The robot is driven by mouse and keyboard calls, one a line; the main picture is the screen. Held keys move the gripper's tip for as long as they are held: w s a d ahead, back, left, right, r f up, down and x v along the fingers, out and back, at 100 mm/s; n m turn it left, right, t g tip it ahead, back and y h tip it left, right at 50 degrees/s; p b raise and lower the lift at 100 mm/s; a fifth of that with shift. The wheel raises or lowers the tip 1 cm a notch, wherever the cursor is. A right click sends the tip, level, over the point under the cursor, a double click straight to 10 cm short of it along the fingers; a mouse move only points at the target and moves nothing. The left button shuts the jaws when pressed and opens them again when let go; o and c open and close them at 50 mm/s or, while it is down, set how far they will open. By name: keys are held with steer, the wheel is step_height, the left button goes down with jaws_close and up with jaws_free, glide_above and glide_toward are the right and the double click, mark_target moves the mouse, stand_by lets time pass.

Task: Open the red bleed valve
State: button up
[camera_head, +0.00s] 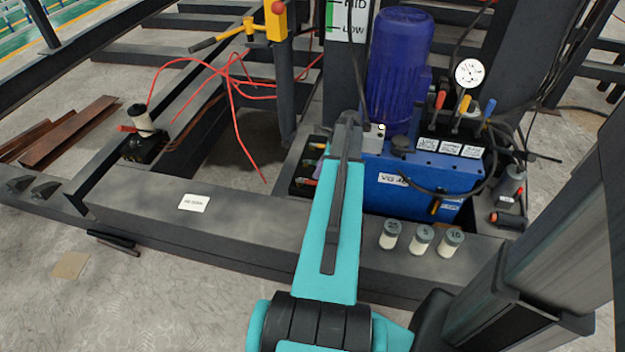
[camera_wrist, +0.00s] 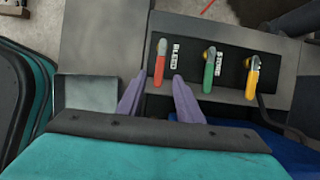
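The red bleed valve lever (camera_wrist: 159,68) is on a dark panel beside the printed word BLEED in the wrist view. It points down toward my gripper from a grey pivot. My gripper (camera_wrist: 160,79) has two purple fingers set apart, and the lever's lower end shows between their tips. I cannot tell whether either finger touches it. In the head view my teal arm reaches over the front beam and hides most of the gripper; the dark valve panel (camera_head: 300,186) shows just left of the arm.
A green lever (camera_wrist: 209,70) marked STORE and a yellow lever (camera_wrist: 252,78) sit right of the red one. The blue pump unit (camera_head: 415,183) stands right of my arm. White-bodied cylinders, such as one (camera_head: 389,236), stand on the beam. Red hoses (camera_head: 232,90) loop at left.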

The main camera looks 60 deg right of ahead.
mark_target(310, 182)
steer(key=shift+b+x, duration=0.4)
steer(key=shift+x, duration=3)
jaws_close()
steer(key=shift+a, duration=0.25)
steer(key=shift+d, duration=0.1)
